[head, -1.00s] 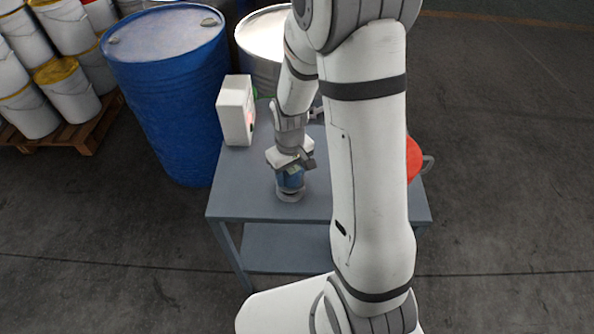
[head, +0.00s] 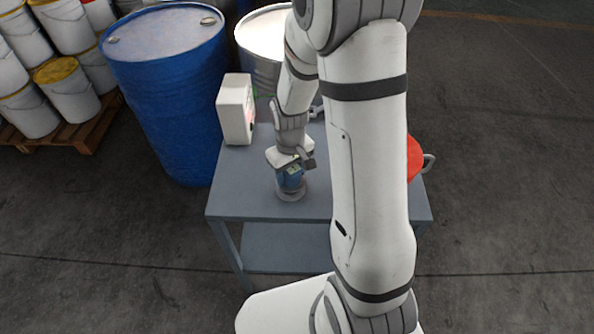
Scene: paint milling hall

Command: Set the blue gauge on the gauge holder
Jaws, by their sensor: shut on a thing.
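My gripper (head: 292,163) points down over the near left part of the grey table (head: 235,200). It is shut on the blue gauge (head: 290,178), which is upright below the jaws. The gauge is directly over the grey round gauge holder (head: 291,195), whose rim shows around and below it. I cannot tell whether the gauge rests fully on the holder or sits slightly above it. The jaws cover the top of the gauge.
A white box (head: 235,110) stands at the table's back left. A red thing with a grey handle (head: 414,158) is partly hidden behind my arm at right. A blue drum (head: 170,95) and a metal drum (head: 262,45) stand behind the table. The table's front left is clear.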

